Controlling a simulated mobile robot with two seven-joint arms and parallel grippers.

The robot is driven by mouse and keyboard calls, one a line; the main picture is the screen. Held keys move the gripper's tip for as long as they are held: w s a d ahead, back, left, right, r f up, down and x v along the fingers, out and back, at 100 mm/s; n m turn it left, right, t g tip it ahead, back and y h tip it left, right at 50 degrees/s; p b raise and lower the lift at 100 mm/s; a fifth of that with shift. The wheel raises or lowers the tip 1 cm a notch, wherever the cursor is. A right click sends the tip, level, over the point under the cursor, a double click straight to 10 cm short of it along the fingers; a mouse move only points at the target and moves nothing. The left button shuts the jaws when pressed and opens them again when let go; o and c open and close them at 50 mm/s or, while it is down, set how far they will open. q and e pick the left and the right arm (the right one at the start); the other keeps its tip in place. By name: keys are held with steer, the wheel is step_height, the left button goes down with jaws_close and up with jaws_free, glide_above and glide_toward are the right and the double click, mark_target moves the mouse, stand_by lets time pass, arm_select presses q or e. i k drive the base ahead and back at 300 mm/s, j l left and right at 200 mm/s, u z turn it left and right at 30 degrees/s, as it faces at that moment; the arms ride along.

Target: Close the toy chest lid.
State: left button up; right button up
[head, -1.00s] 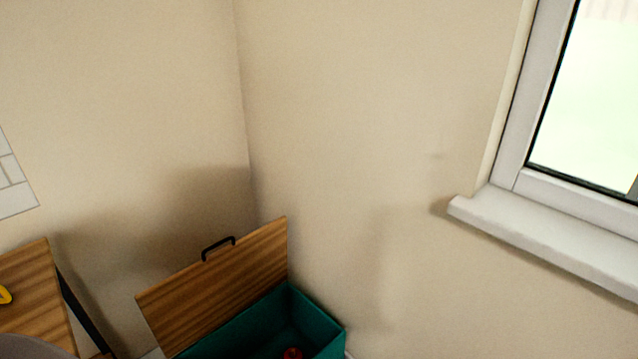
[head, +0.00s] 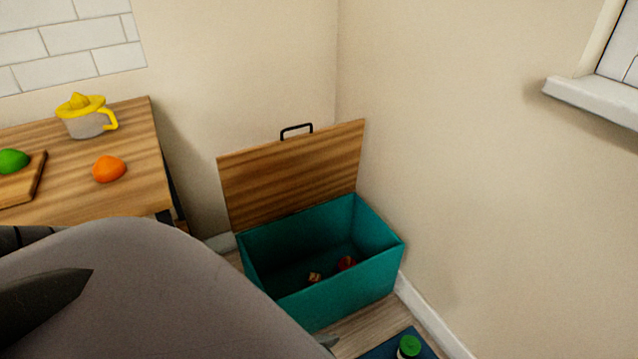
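The toy chest (head: 340,296) is a teal box standing in the room's corner, with a red toy (head: 347,263) and a small tan toy (head: 315,277) inside. Its wooden lid (head: 290,172) stands raised at the back, leaning toward the wall. A black handle (head: 297,129) sits on the lid's top edge. A large grey rounded part, likely mine, covers the lower left and hides the chest's front left corner.
A wooden table (head: 135,140) stands left of the chest, holding a yellow-topped juicer (head: 87,117), an orange fruit (head: 109,168) and a cutting board (head: 35,184) with a green fruit (head: 13,161). A dark blue mat (head: 378,348) with a green-topped item (head: 409,346) lies in front. A windowsill (head: 590,100) juts out at right.

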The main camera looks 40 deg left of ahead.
mark_target(262, 183)
steer(key=k+j+u, duration=0.1)
steer(key=u, duration=1.3)
